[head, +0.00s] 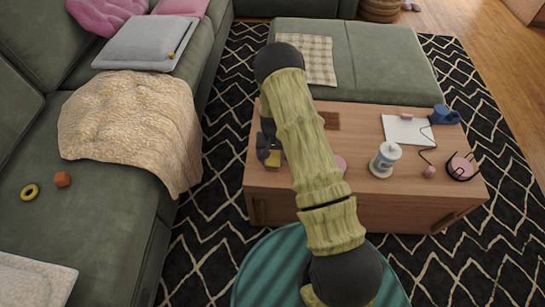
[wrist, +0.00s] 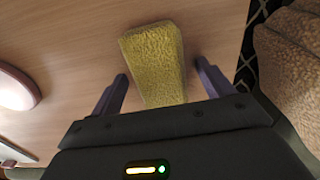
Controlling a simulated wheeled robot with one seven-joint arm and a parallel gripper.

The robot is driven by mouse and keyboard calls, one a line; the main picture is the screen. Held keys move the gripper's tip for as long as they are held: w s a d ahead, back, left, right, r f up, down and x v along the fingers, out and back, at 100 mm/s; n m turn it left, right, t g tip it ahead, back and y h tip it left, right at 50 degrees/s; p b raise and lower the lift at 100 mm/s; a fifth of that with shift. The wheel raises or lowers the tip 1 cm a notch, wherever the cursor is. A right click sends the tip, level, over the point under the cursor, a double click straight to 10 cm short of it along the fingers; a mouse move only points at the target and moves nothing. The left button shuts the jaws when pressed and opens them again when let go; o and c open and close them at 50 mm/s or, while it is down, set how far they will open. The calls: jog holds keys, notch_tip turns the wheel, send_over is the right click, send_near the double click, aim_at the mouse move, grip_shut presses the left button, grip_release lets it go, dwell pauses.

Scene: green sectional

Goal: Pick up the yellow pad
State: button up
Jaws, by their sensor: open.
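The yellow pad (wrist: 153,55) is a fuzzy, oblong block lying on the wooden coffee table (wrist: 75,50). In the wrist view it sits between the two purple-grey fingers of my gripper (wrist: 160,75), with visible gaps on both sides. Its near end is hidden behind the gripper body. My gripper is open and empty. In the head view a small part of the yellow pad (head: 273,161) shows at the table's left end, just below my dark gripper (head: 266,150), and my arm hides part of the tabletop.
On the table stand a white jar (head: 385,160), a blue mug (head: 445,115), white paper (head: 407,130) and a pink round item (head: 461,167). A green sofa (head: 60,220) with a beige blanket (head: 130,125) is at left. A green ottoman (head: 385,65) adjoins the table's far side.

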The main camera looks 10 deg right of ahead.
aim_at(273, 153)
dwell(0.5)
jog(key=c, duration=1.1)
jog(key=shift+o, duration=0.2)
jog(key=shift+r, duration=0.1)
notch_tip(273, 153, up, 10)
jog(key=shift+f+p, duration=0.1)
jog(key=shift+p, duration=1.05)
jog(key=shift+o, duration=0.7)
jog(key=s+r+n, duration=0.1)
jog(key=r, duration=0.1)
jog(key=s+r+n, duration=0.1)
jog(key=s+r, duration=0.1)
jog(key=r, duration=0.1)
jog(key=s+r, duration=0.1)
jog(key=r, duration=0.1)
jog(key=shift+s+r+n, duration=0.15)
jog(key=shift+n, duration=0.25)
jog(key=shift+c, duration=0.2)
jog(key=shift+s+r, duration=0.2)
